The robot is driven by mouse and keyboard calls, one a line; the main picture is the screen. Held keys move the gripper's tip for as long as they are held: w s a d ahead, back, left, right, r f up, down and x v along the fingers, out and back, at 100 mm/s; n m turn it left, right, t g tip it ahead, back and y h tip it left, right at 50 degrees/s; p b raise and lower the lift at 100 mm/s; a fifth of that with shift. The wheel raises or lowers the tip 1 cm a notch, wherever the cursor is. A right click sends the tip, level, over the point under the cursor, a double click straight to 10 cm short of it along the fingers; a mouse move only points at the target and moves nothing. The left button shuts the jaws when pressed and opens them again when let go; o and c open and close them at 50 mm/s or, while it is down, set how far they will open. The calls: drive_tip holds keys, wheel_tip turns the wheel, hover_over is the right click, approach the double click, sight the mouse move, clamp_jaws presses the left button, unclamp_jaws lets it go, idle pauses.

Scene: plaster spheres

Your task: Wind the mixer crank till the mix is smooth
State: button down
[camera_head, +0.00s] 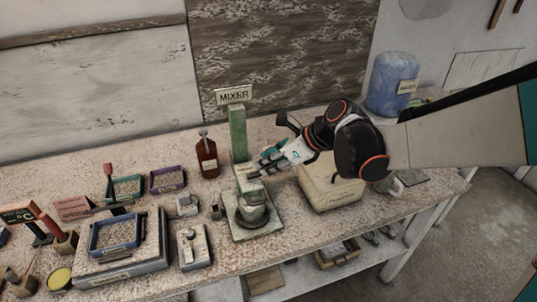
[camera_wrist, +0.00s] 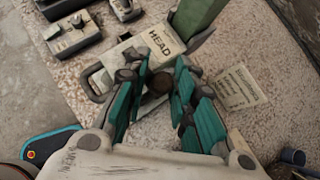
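The green mixer stands mid-bench, with its post (camera_head: 238,133), a head plate (camera_wrist: 160,38) labelled HEAD and a round bowl (camera_head: 252,212) on a square base. My gripper (camera_head: 266,163) is at the mixer head, reaching in from the right. In the wrist view, the green fingers (camera_wrist: 165,65) stand apart on both sides of a dark round knob (camera_wrist: 155,84), which looks like the crank's grip. I cannot tell whether they press on it. The rest of the crank is mostly hidden, and the mix inside the bowl cannot be made out.
A brown bottle (camera_head: 207,156) stands left of the post. A pale box (camera_head: 330,188) sits right of the mixer under my arm, with a blue barrel (camera_head: 391,82) behind. Trays and a scale-like box (camera_head: 120,262) fill the left. A paper label (camera_wrist: 236,88) lies on the bench.

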drive_tip(key=shift+w, duration=0.15)
drive_tip(key=shift+w+a+n+g+p, duration=0.4)
drive_tip(key=shift+w+a+n+g, duration=0.25)
drive_tip(key=shift+n+g, duration=1.15)
drive_tip(key=shift+w+a+n+g+p, duration=0.55)
drive_tip(key=shift+n+g, duration=0.7)
drive_tip(key=shift+n, duration=1)
drive_tip(key=shift+w+a+n+g+p, duration=0.3)
drive_tip(key=shift+w+a+n+g, duration=0.45)
drive_tip(key=shift+n+g, duration=1.05)
drive_tip(key=shift+s+a+f+n, duration=0.1)
drive_tip(key=shift+s+a+n, duration=0.05)
drive_tip(key=shift+n, duration=0.2)
drive_tip(key=c, duration=1.5)
unclamp_jaws()
drive_tip(key=shift+t, duration=0.25)
